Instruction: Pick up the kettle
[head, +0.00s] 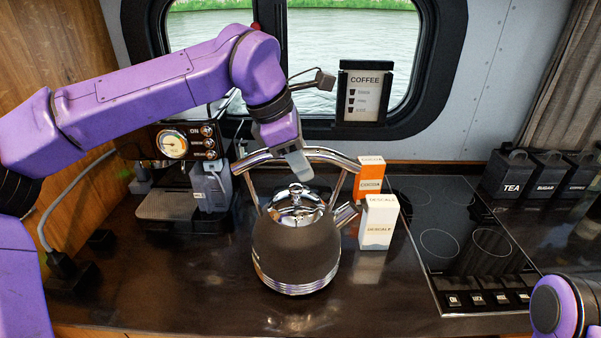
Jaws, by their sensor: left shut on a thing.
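The kettle (296,250) is dark with a shiny metal lid, spout and raised handle. It stands upright in the middle of the counter, and I cannot tell whether its base touches the surface. My left arm comes in from the left and reaches down over the kettle. My left gripper (298,165) is shut on the kettle's handle (333,157), near the middle of the bar. A purple part of my right arm shows at the lower right edge, but its gripper is out of view.
A white box (379,222) and an orange box (370,177) stand close to the kettle's right, near the spout. A coffee machine (168,203) is at the back left. A black cooktop (465,240) lies to the right. Dark canisters (508,174) stand at the far right.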

